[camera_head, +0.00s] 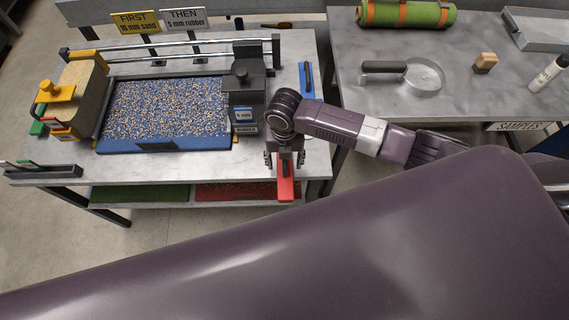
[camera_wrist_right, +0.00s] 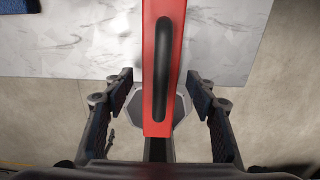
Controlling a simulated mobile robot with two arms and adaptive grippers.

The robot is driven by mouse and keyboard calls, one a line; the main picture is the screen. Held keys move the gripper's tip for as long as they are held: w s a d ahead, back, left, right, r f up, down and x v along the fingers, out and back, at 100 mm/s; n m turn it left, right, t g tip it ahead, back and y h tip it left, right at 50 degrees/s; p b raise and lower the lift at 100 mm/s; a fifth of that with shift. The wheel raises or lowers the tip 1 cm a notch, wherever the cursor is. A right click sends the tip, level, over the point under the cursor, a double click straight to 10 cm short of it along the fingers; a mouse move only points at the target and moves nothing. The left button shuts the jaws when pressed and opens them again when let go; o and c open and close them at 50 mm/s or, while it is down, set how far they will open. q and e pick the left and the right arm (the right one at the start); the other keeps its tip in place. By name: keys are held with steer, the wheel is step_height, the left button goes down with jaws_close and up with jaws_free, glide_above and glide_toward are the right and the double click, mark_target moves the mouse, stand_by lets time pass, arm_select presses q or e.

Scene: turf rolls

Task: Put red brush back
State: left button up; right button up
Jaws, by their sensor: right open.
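The red brush (camera_head: 286,187) is a narrow red bar with a black handle, at the front right of the left table. In the right wrist view the red brush (camera_wrist_right: 152,60) runs down the middle and reaches past the table's edge. Whether it rests on the table I cannot tell. My right gripper (camera_head: 285,160) is above the brush; in its wrist view the open fingers (camera_wrist_right: 160,95) stand on either side of the bar, with gaps. My left gripper is not in view.
A blue brush (camera_head: 306,80) lies at the table's right side. A blue tray (camera_head: 165,146) of speckled granules fills the middle, beside a dark hopper (camera_head: 246,90). A dark slotted rack (camera_head: 42,171) is at the front left.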

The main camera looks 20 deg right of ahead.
step_height(320, 180, up, 10)
steer(key=shift+f+b, duration=0.1)
steer(key=shift+b, duration=0.45)
